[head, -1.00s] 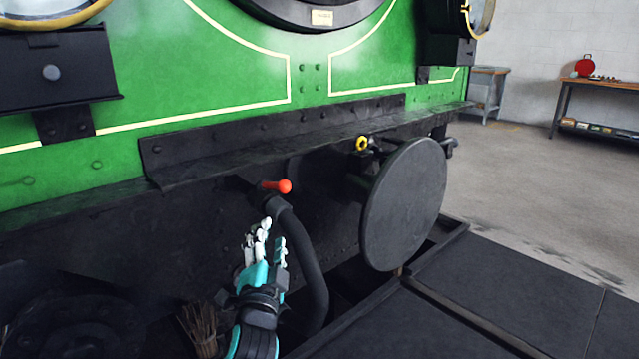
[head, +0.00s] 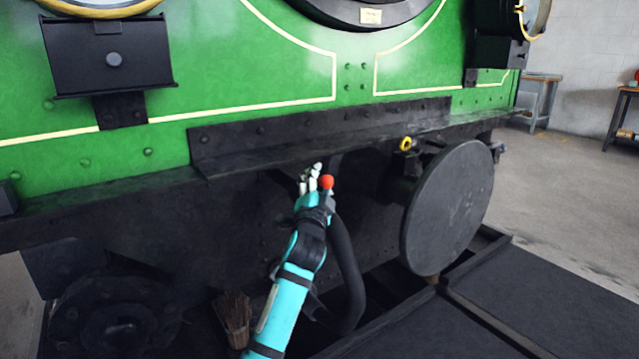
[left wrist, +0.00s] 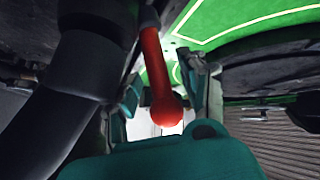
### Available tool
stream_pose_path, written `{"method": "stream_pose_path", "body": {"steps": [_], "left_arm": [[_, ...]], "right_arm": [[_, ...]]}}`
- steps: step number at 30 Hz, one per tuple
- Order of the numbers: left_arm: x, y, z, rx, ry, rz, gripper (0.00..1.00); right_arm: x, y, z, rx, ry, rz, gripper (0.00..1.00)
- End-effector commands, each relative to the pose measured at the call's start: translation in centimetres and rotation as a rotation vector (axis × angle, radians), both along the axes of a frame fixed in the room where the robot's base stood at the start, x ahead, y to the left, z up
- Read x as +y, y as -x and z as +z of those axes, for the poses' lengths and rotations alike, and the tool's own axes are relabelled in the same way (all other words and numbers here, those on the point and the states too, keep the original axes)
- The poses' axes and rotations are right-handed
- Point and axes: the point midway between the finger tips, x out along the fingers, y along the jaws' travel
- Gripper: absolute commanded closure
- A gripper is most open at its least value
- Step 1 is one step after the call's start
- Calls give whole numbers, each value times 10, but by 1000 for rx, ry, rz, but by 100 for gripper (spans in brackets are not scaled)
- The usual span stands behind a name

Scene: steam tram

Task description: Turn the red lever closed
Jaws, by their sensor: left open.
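The red lever (head: 327,182) with its ball end sits on the pipe fitting under the tram's black front beam. In the left wrist view the red lever (left wrist: 160,85) points toward the camera, its ball end between the two fingers. My left gripper (head: 316,177) is open and right at the lever in the head view; it also shows in the left wrist view (left wrist: 160,95), with a finger on each side of the lever. Whether a finger touches the lever I cannot tell. The black hose (head: 350,270) hangs below the lever. My right gripper is not in view.
A round black buffer (head: 450,210) stands out to the right of the lever, with a yellow ring (head: 406,144) beside it. The black beam (head: 320,125) runs above my gripper. A brush-like bundle (head: 233,315) is at lower left. Open floor (head: 580,190) lies at right.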

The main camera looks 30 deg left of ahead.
Motion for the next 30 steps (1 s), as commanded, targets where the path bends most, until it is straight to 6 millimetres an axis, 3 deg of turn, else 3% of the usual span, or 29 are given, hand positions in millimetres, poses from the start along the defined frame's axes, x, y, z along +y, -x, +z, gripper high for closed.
{"method": "stream_pose_path", "body": {"steps": [10,20,30], "left_arm": [[2,-3,1,0,0,-1,58],[1,-3,1,0,0,0,100],[1,-3,1,0,1,-1,100]], "right_arm": [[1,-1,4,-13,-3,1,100],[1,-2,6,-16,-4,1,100],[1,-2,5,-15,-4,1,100]]}}
